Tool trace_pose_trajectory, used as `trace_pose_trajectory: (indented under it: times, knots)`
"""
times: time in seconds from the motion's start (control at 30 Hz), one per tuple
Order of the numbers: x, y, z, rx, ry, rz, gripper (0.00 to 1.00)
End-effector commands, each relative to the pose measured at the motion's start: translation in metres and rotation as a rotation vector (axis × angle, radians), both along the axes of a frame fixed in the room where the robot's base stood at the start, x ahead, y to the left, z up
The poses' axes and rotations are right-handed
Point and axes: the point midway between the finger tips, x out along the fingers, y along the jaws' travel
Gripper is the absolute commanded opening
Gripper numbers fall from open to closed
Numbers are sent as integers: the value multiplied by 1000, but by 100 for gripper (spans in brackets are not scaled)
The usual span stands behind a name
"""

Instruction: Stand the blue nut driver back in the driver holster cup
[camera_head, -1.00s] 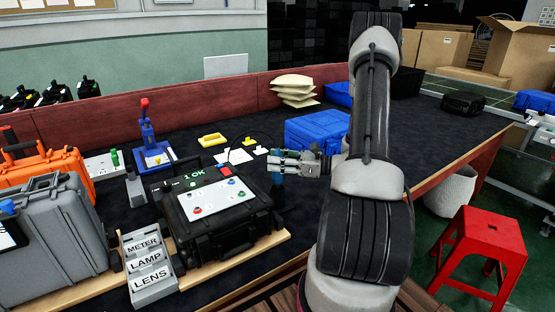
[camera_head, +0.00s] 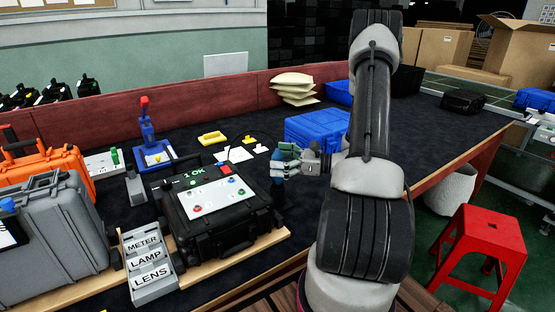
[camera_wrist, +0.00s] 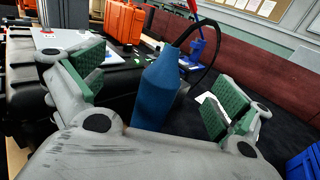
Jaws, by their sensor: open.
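The blue nut driver (camera_wrist: 158,92) stands roughly upright between the two green-padded fingers of my gripper (camera_wrist: 155,95) in the wrist view. Its blue body narrows toward the top; its lower end is hidden behind my gripper's body. The fingers are spread, with visible gaps on both sides of the driver. In the head view my gripper (camera_head: 281,165) is over the table just right of the black case (camera_head: 222,228), and the driver is mostly hidden by the fingers there. I cannot make out the driver holster cup for certain in either view.
The black case with its white panel is close on the left. A blue bin (camera_head: 318,128) stands behind my gripper. A labelled grey rack (camera_head: 150,268), a blue press (camera_head: 149,138) and an orange case (camera_head: 42,168) are farther left.

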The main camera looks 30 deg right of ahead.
Motion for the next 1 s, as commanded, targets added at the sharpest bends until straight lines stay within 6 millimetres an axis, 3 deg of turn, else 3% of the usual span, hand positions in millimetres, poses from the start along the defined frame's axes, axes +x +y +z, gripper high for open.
trace_pose_trajectory:
  times: [0.27, 0.7, 1.0]
  knots:
    - [-5, -6, 0, -1, 1, -2, 100]
    - [-66, -72, 0, 0, 0, -4, 100]
    - [-82, -88, 0, 0, 0, 0, 100]
